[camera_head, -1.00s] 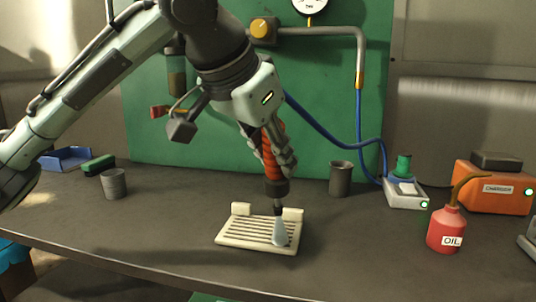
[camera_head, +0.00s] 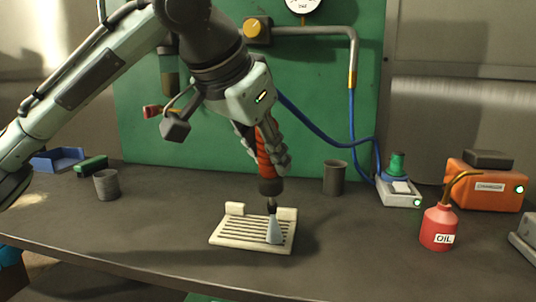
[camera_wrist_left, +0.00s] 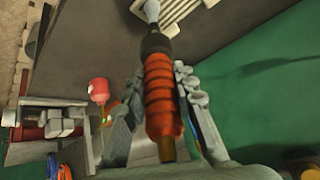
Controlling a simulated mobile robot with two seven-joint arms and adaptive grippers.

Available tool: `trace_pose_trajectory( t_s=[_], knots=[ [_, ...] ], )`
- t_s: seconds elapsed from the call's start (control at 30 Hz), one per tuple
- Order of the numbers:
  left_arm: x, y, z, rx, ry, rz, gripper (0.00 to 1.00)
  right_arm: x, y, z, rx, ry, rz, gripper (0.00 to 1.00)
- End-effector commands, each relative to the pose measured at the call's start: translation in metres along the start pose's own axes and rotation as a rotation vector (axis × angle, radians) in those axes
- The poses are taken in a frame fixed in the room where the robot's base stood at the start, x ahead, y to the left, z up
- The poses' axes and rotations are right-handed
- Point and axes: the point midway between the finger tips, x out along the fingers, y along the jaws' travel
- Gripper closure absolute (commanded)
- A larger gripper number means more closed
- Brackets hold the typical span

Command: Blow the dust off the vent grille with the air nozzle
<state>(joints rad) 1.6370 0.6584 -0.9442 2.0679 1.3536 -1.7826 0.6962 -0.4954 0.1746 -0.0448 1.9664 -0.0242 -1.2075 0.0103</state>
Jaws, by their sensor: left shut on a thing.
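The vent grille (camera_head: 230,240) is a cream slatted plate with two raised blocks at its back edge, lying on the bench in the head view. It shows partly at the top of the wrist view (camera_wrist_left: 176,10). My left gripper (camera_head: 268,160) is shut around the orange ribbed handle of the air nozzle (camera_head: 266,140), held nearly upright with its dark end down. The nozzle fills the middle of the left wrist view (camera_wrist_left: 160,95). A pale cone flares from its tip onto the grille's right part; I cannot tell whether it touches. No dust is distinguishable. My right gripper is not in view.
A blue hose (camera_head: 315,122) runs across the green panel (camera_head: 330,90). A dark cup (camera_head: 334,178), a grey unit (camera_head: 400,194), a red oil can (camera_head: 438,228) and an orange box (camera_head: 485,184) stand right. A grey cup (camera_head: 106,185) stands left. Bench front is clear.

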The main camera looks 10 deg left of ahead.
Motion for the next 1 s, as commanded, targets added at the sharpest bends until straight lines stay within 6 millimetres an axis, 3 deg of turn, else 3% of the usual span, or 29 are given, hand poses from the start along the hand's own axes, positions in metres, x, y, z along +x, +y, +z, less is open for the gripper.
trace_pose_trajectory(
  t_s=[0.6, 1.0],
  knots=[
    [0.018, -0.015, -0.02, 0.0, 0.0, 0.0, 1.0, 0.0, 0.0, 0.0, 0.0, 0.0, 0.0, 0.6],
    [0.02, -0.017, -0.023, 0.0, 0.001, 0.0, 1.0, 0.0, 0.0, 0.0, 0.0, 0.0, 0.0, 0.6]
  ],
)
